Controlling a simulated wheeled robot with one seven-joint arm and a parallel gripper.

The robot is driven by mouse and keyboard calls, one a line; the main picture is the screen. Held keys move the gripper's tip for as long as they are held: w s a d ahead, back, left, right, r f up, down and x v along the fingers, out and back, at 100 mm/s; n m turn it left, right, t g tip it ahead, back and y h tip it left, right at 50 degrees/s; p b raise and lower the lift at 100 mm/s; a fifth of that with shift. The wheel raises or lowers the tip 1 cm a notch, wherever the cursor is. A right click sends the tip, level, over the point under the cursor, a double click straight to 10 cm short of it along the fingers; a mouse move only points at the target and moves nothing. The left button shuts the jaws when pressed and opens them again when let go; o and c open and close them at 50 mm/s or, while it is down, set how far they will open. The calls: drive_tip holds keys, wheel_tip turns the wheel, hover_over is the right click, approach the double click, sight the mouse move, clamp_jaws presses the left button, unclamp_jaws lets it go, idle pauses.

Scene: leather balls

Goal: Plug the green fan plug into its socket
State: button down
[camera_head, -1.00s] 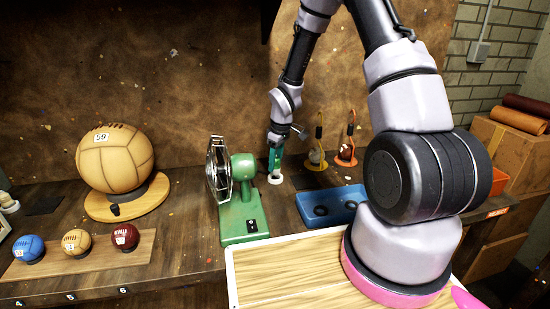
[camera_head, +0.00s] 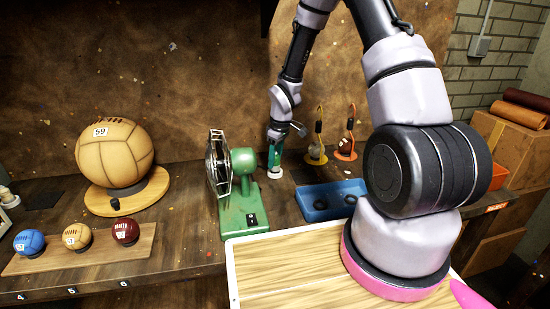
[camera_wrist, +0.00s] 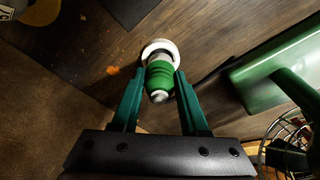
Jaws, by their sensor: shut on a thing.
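The green plug (camera_wrist: 160,80) is held between my gripper's two green fingers (camera_wrist: 155,88). Its pale tip points toward the wrist camera, and its far end lies over the white round socket (camera_wrist: 158,46). I cannot tell how deep the plug sits. In the head view, my gripper (camera_head: 275,155) hangs upright just above the white socket (camera_head: 274,172) on the bench, behind and right of the fan. The green fan (camera_head: 240,190) has a wire cage; its base also shows at right in the wrist view (camera_wrist: 270,68).
A blue tray (camera_head: 318,208) lies right of the socket, with yellow and orange hook stands (camera_head: 345,153) behind it. A large tan ball (camera_head: 115,153) on a wooden stand and several small balls are at left. The leather wall stands close behind.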

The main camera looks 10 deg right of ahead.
drive_tip(key=shift+f, duration=0.95)
idle(1.0)
drive_tip(key=shift+c, duration=1.7)
unclamp_jaws()
drive_tip(key=shift+r, duration=0.1)
drive_tip(key=r, duration=0.7)
drive_tip(key=s+d+r, duration=0.1)
drive_tip(key=r, duration=0.2)
drive_tip(key=shift+r, duration=0.3)
drive_tip(key=shift+s, duration=0.2)
